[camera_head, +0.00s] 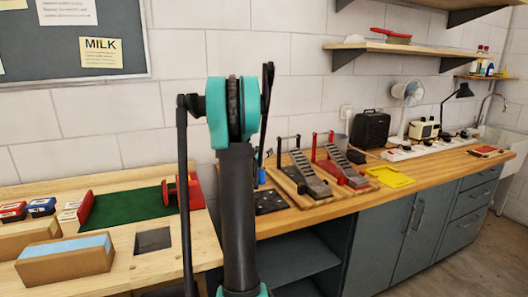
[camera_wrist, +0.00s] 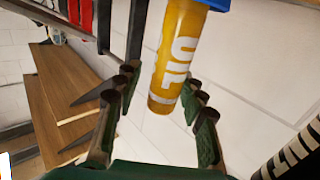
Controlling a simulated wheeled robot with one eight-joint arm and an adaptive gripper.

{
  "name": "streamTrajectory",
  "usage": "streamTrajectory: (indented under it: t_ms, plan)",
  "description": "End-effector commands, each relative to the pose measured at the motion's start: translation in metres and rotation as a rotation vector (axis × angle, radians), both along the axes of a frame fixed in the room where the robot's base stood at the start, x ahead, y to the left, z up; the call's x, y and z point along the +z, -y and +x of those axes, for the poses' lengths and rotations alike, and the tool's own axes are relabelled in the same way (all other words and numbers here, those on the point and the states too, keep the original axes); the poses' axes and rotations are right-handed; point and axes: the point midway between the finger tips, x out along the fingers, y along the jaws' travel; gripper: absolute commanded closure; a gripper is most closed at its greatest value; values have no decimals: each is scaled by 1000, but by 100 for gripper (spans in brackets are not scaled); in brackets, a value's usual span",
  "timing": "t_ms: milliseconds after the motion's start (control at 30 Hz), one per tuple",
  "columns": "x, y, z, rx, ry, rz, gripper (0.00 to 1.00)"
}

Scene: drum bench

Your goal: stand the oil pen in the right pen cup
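The oil pen (camera_wrist: 180,60) is yellow with white lettering, in the middle of the wrist view, with blue (camera_wrist: 218,4) at its upper end at the picture edge. I cannot tell if that blue is part of the pen or something holding it. My gripper (camera_wrist: 161,78) has its two fingers on either side of the pen, and a gap shows between the left finger and the pen. In the head view my arm hides the gripper and the pen. A small blue thing (camera_head: 262,176) shows just right of my arm. I cannot make out the right pen cup.
A dark striped thing with white letters (camera_wrist: 292,152) is at the lower right of the wrist view. Pedals (camera_head: 310,180) stand on the wooden bench to the right, with a yellow tray (camera_head: 390,177). A green mat (camera_head: 130,210) and a blue-topped block (camera_head: 66,258) are at left.

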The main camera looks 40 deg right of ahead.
Motion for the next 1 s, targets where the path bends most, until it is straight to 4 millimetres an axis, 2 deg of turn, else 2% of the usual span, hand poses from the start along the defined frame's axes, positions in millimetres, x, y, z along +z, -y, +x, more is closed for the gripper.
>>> streamTrajectory:
  t_ms: [200, 333, 700, 833, 1000]
  plan:
    - [0, -1, -1, 0, 0, 0, 60]
    - [0, -11, -6, 1, 0, 0, 60]
    - [0, -73, -43, 3, 0, 0, 60]
    - [0, -90, -54, 3, 0, 0, 60]
    - [0, -100, -62, 0, 0, 0, 60]
